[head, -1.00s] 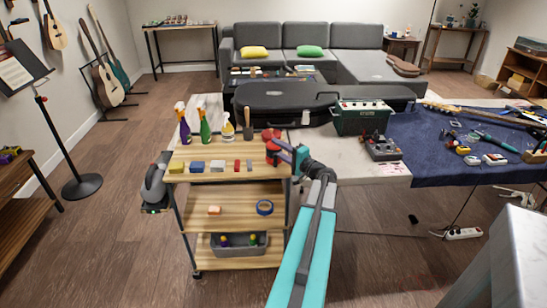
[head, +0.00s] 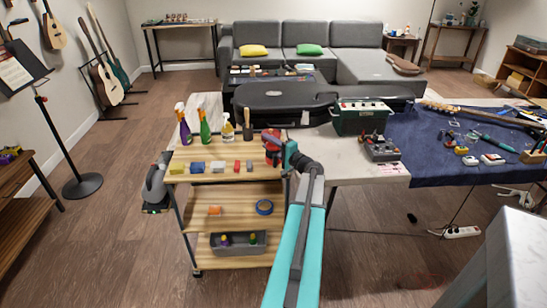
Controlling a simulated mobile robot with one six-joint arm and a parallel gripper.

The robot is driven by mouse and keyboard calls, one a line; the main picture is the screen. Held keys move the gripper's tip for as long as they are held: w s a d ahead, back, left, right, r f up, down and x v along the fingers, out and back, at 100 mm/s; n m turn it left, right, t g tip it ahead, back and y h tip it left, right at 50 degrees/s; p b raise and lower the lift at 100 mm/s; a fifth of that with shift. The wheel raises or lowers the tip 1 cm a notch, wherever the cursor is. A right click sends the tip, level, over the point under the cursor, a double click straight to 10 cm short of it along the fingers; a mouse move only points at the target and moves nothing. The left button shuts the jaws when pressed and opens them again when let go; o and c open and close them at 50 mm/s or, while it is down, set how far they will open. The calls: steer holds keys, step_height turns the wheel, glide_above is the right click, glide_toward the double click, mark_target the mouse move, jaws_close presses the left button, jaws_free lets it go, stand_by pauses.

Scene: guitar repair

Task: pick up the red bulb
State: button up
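A red rounded thing (head: 270,135), likely the red bulb, shows at the back right corner of the cart's wooden top, partly hidden by my gripper. My gripper (head: 272,151), with red and dark parts at its end, is right at it in the head view. The gripper and the red thing overlap in the picture. I cannot tell whether the fingers touch it, or whether they are open or shut.
The cart top (head: 215,174) also bears spray bottles (head: 204,128), a brush (head: 247,126) and several small coloured blocks (head: 217,167). A grey bin (head: 238,250) sits on its bottom shelf. A workbench with a blue cloth (head: 430,165) and a green amplifier (head: 361,118) stands to the right.

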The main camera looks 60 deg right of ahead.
steer(key=shift+w+d, duration=0.15)
steer(key=shift+w, duration=0.25)
jaws_close()
stand_by(1.5)
